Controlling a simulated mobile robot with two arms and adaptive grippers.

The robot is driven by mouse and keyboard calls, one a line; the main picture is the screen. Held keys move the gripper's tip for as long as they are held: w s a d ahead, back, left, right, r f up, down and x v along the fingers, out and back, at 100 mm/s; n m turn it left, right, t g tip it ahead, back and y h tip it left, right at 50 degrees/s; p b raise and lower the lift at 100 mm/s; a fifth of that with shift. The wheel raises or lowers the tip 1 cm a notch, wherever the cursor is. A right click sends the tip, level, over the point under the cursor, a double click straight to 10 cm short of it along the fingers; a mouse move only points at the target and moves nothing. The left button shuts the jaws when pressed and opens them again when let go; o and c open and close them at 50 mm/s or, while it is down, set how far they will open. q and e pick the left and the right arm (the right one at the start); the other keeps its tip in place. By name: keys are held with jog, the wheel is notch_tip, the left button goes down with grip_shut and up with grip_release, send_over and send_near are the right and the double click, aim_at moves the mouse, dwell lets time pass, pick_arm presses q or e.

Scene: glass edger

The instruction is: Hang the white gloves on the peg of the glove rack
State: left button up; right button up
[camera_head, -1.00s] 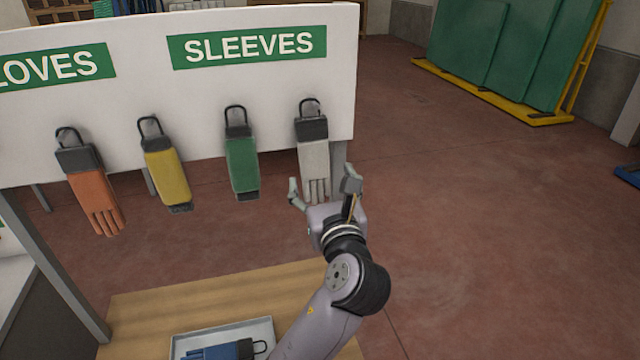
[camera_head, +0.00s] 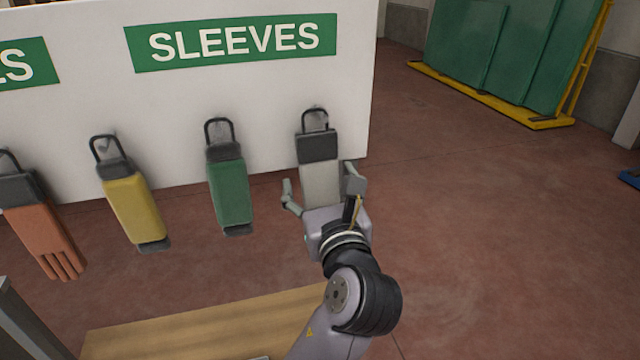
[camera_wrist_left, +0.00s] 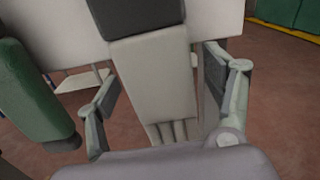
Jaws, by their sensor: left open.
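The white gloves (camera_head: 320,184) hang by a black loop from a peg (camera_head: 315,112) at the right end of the white rack board (camera_head: 250,90). Their dark cuff (camera_head: 317,146) is at the top, and in the head view my gripper hides the fingers. My left gripper (camera_head: 322,190) is open, with one finger on each side of the gloves. In the left wrist view the gloves (camera_wrist_left: 155,75) hang between the open fingers (camera_wrist_left: 167,88), with gaps visible on both sides. My right gripper is not in view.
Orange gloves (camera_head: 45,238), a yellow sleeve (camera_head: 134,208) and a green sleeve (camera_head: 230,192) hang to the left. A wooden table top (camera_head: 200,325) lies below. Open floor (camera_head: 480,230) is at the right, with green panels on a yellow rack (camera_head: 490,97) behind.

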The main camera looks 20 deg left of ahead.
aim_at(323, 183)
pick_arm(q)
jog(key=shift+c, duration=1.3)
jog(key=c, duration=1)
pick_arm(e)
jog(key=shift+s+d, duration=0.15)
pick_arm(q)
jog(key=shift+r, duration=0.1)
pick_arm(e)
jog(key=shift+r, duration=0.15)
pick_arm(q)
jog(key=shift+r+p, duration=0.5)
jog(key=shift+p, duration=0.65)
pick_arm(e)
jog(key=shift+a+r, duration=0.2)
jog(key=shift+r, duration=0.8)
pick_arm(q)
jog(key=shift+d, duration=0.1)
jog(key=shift+p+v, duration=0.85)
jog(key=shift+v, duration=0.9)
jog(key=shift+p+v, duration=0.75)
jog(key=shift+v, duration=1.25)
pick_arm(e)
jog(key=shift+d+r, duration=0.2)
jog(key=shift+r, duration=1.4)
